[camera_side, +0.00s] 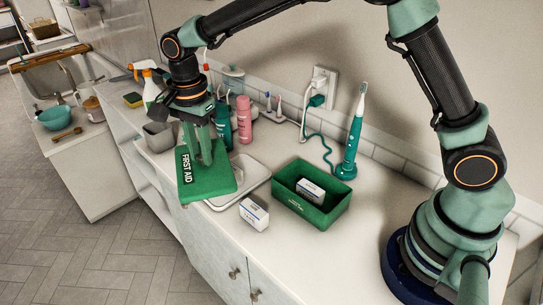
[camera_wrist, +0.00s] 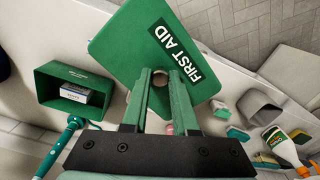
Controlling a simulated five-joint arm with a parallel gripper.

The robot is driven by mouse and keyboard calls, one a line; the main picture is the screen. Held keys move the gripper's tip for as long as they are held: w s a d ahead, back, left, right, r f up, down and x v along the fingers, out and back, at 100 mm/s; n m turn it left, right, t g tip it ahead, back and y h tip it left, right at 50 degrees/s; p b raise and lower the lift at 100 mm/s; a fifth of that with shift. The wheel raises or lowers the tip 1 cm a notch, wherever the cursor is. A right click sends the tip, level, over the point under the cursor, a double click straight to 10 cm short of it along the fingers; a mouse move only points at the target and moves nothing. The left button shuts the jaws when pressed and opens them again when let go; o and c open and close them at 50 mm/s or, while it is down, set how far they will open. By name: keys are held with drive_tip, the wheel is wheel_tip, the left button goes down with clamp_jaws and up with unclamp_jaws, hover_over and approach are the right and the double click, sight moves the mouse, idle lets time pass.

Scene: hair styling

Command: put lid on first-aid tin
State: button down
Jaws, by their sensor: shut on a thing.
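The green lid (camera_side: 212,184), labelled FIRST AID, is in my gripper (camera_side: 206,160), above the left part of the counter. In the wrist view the lid (camera_wrist: 130,45) fills the upper middle, and my gripper (camera_wrist: 161,73) is shut on a small knob or ring on its top. The open green first-aid tin (camera_side: 322,217) stands on the counter to the right, apart from the lid. A white box (camera_side: 311,189) is inside the tin. The tin also shows at the left of the wrist view (camera_wrist: 72,72). The lid's underside is hidden.
A white box (camera_side: 254,213) lies on the counter between lid and tin. A shallow tray (camera_side: 257,170) is partly behind the lid. A teal electric toothbrush (camera_side: 352,140) stands behind the tin. Teal and pink bottles (camera_side: 244,120) and a grey container (camera_side: 158,136) stand near the lid.

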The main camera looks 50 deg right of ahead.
drive_tip(key=s+d+n, duration=0.6)
drive_tip(key=s+d, duration=1)
drive_tip(key=d, duration=0.2)
drive_tip(key=shift+w+a+f, duration=0.1)
drive_tip(key=shift+f, duration=1.3)
drive_tip(key=shift+w+a+f, duration=0.1)
drive_tip(key=shift+f, duration=1.3)
drive_tip(key=shift+f, duration=0.45)
drive_tip(key=c, duration=0.6)
unclamp_jaws()
drive_tip(key=shift+o, duration=0.3)
drive_tip(key=o, duration=0.4)
